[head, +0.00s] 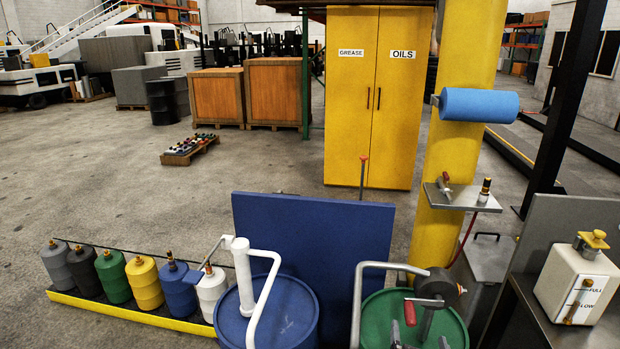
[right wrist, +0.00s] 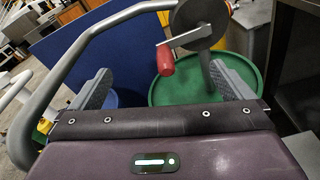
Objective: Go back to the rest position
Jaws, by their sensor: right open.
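My right gripper (head: 420,339) shows only by its fingertips at the bottom edge of the head view, in front of the green drum (head: 457,318). In the right wrist view, the right gripper (right wrist: 164,88) is open with nothing between its fingers. Beyond the fingers is the red crank handle (right wrist: 166,60) of the pump on the green drum (right wrist: 160,88). The handle (head: 410,313) looks free of the gripper. My left gripper is not in view.
A blue drum (head: 300,312) with a white pump stands left of the green drum, before a blue panel (head: 320,235). A grey spout pipe (head: 358,290) rises nearby. Several jugs stand in a yellow-edged tray (head: 120,312). A white tank (head: 577,280) stands right.

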